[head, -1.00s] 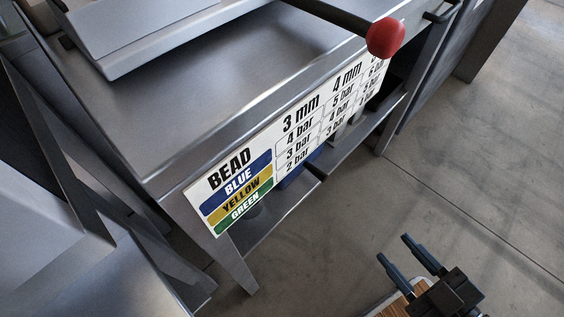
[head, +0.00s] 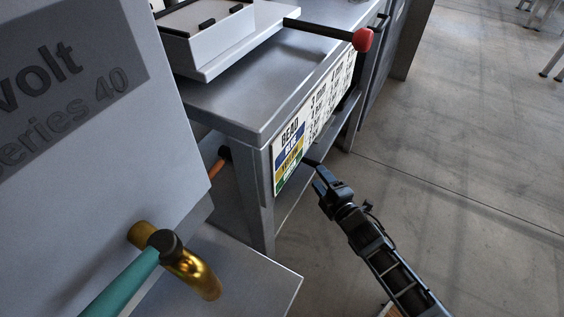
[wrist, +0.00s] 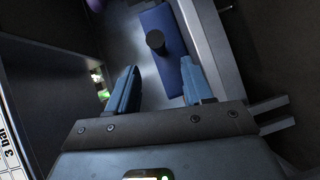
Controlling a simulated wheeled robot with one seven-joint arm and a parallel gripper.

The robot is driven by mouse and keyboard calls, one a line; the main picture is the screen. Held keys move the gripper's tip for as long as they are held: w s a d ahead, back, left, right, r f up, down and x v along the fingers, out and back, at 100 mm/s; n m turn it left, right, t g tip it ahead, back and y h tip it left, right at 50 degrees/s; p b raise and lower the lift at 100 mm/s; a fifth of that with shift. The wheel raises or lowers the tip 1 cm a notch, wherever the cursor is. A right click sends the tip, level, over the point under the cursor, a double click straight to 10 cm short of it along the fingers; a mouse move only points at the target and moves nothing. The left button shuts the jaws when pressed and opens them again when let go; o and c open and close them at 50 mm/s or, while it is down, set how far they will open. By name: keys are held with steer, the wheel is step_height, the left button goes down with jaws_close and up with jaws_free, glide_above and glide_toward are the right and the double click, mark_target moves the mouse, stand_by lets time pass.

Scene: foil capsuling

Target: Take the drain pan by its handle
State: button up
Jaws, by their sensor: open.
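My gripper (head: 314,175) is open and empty at the front of the steel bench, just below the bead chart. In the wrist view its two blue fingers stand apart (wrist: 160,85). Beyond them a flat blue piece (wrist: 171,55) lies in the shadowed space under the bench, with a short dark cylinder (wrist: 155,40) standing up from it. This may be the drain pan and its handle, but I cannot tell for certain. The cylinder appears ahead of the fingers, untouched. In the head view the bench and chart hide this blue piece.
The bead chart (head: 288,160) hangs on the bench front (head: 240,105). A red-knobbed lever (head: 362,39) juts out above. A brass spout with a teal handle (head: 125,284) is at lower left; an orange bar (head: 216,168) is behind.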

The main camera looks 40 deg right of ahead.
mark_target(313, 166)
steer(key=shift+d+b+x, duration=0.2)
steer(key=shift+x, duration=1.75)
steer(key=shift+d+b+x, duration=0.15)
steer(key=shift+d+x, duration=0.1)
steer(key=shift+x, duration=1.7)
steer(key=shift+s, duration=0.1)
jaws_close()
